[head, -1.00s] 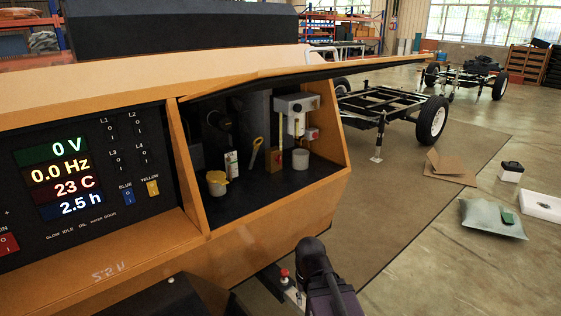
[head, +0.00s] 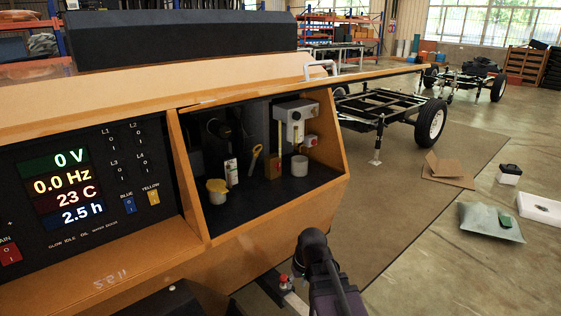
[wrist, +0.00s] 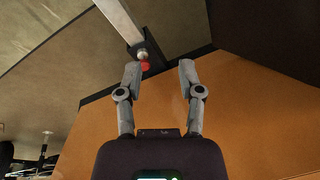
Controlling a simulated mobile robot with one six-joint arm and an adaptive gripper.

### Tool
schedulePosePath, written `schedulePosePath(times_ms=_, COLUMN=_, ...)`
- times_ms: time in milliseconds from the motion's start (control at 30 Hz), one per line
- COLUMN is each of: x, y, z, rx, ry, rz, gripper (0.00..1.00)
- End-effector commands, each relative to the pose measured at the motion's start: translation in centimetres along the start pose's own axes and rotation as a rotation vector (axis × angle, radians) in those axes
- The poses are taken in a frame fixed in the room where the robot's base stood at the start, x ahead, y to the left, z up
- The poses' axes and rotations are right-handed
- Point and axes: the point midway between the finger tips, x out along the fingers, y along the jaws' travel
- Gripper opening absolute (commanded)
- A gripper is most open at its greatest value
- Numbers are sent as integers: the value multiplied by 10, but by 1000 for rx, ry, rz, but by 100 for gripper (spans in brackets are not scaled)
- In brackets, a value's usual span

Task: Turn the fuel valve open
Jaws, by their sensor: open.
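In the head view, small fittings stand in the orange housing's open compartment (head: 235,207). A brass-yellow block (head: 273,167) there may be the fuel valve, but it is too small to tell how it is set. Left of it is a yellow looped handle (head: 256,151), and above right a pale box (head: 295,110) with a red-marked fitting (head: 310,141). My gripper (wrist: 159,73) is open and empty in the wrist view, with orange panel between and beyond its fingers. It is not clear in the head view, where my dark arm is below and right of the compartment.
A red knob (wrist: 145,66) on a metal bar shows near the left fingertip; it also appears beside my arm in the head view (head: 284,281). A yellow-lidded cup (head: 217,191) and white cup (head: 299,166) stand inside.

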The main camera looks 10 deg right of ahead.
Motion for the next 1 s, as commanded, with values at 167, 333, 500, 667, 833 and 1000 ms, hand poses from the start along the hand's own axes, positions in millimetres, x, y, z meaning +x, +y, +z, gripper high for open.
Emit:
schedulePosePath(times_ms=167, x=-44, y=2, z=-81, rx=-135, ry=190, rz=-125, gripper=49)
schedulePosePath(times_ms=333, x=-89, y=12, z=-153, rx=-250, ry=412, rz=-198, gripper=49)
schedulePosePath(times_ms=500, x=-141, y=36, z=-221, rx=-330, ry=645, rz=-211, gripper=49)
schedulePosePath(times_ms=667, x=-187, y=63, z=-272, rx=-373, ry=833, rz=-179, gripper=49)
schedulePosePath(times_ms=833, x=-216, y=85, z=-300, rx=-389, ry=952, rz=-137, gripper=49)
schedulePosePath(times_ms=1000, x=-223, y=92, z=-307, rx=-393, ry=989, rz=-120, gripper=49)
